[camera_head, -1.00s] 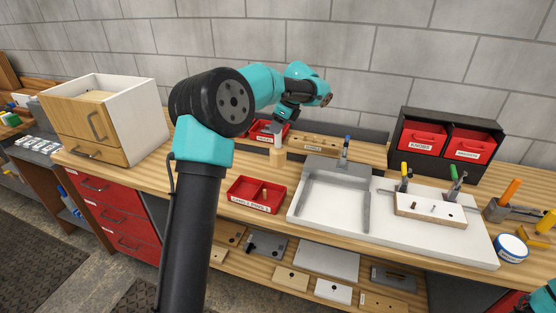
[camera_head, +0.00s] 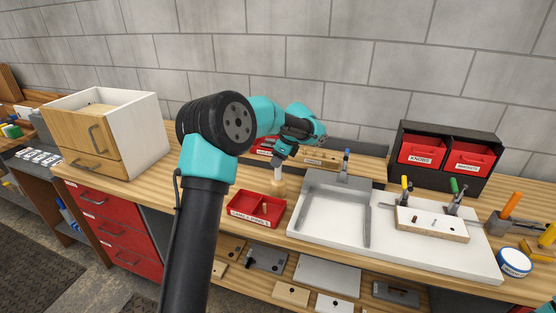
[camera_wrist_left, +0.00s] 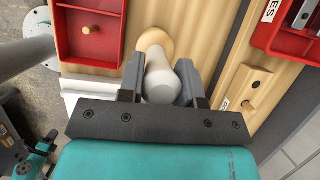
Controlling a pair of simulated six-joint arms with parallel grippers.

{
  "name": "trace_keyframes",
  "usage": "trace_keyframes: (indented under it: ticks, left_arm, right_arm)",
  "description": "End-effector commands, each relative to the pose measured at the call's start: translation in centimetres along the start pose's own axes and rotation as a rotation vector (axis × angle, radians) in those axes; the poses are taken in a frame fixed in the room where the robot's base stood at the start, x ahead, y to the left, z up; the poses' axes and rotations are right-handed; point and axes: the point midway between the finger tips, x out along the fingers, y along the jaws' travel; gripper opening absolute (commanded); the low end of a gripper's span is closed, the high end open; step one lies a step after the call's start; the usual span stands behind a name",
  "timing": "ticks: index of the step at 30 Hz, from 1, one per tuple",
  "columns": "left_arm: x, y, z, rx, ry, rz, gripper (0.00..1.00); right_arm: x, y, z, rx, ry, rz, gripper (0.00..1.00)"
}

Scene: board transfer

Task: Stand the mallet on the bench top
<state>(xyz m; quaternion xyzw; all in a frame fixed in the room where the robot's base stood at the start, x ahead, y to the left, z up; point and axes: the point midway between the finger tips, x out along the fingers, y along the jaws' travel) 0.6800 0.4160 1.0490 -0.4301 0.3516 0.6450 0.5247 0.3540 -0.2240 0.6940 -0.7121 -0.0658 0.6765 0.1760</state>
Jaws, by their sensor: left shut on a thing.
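The mallet (camera_head: 278,186) has a pale wooden head at the bottom and a whitish handle above it. In the head view it is upright, just behind the right end of a red bin. My left gripper (camera_head: 279,166) is shut on the handle from above. In the left wrist view the handle (camera_wrist_left: 160,82) lies between the two fingers (camera_wrist_left: 162,82), and the round wooden head (camera_wrist_left: 153,41) shows beyond it. The head is at or close to the bench top (camera_head: 217,187); I cannot tell if it touches. My right gripper is not in view.
The red bin (camera_head: 256,209) with a wooden peg inside sits close by. A white tray (camera_head: 330,217) stands to the right, with a drilled block (camera_head: 432,224) and tools further right. Another red bin (camera_wrist_left: 296,38) and a wooden rack (camera_head: 322,158) are behind. A wooden drawer box (camera_head: 140,120) stands left.

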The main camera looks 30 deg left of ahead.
Motion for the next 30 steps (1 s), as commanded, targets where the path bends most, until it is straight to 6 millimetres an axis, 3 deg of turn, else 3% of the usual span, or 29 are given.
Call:
trace_keyframes:
  ticks: [12, 13, 15, 21, 30]
  left_arm:
    - [0.28, -0.03, -0.09, -0.001, 0.000, -0.002, 0.00]
    - [0.32, -0.02, -0.12, -0.001, 0.001, -0.001, 0.34]
    - [0.31, -0.02, -0.11, -0.001, 0.001, -0.001, 0.41]
    - [0.31, -0.02, -0.11, -0.001, 0.001, -0.001, 0.57]
    - [0.07, -0.02, -0.01, -0.001, 0.001, -0.002, 0.57]
  right_arm:
    - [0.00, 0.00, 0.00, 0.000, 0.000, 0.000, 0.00]
    - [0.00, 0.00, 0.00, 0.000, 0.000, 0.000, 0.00]
    - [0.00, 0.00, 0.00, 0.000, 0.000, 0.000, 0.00]
    - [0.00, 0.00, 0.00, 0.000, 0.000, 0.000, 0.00]
    - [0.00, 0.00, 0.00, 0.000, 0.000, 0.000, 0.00]
